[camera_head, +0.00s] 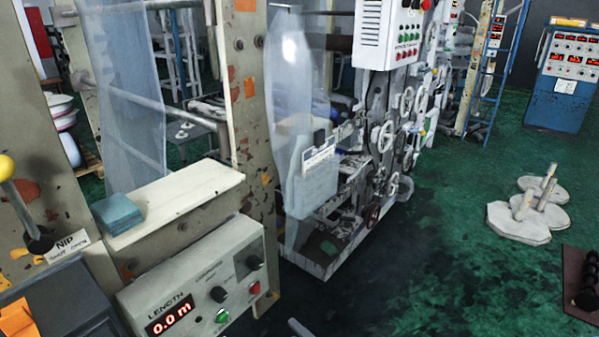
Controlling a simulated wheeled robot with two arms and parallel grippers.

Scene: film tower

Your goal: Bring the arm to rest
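Neither of my grippers shows clearly in the head view. A small grey piece (299,328) pokes in at the bottom edge, and I cannot tell what it belongs to. A control box (200,285) with a red "0.0 m" length display, knobs, and green and red buttons stands at the lower left. A lever with a yellow knob (7,167) rises beside a card marked "NIP" (72,245), at the far left. A blue-green pad (118,214) lies on a cream shelf (190,196) above the control box.
Clear film (300,130) hangs by the frame post (245,90). A machine with handwheels (385,135) stands behind it. A blue cabinet (565,80) and blue ladder (497,70) stand at the back right. Pale bases with stubs (530,205) sit on the open green floor (450,260).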

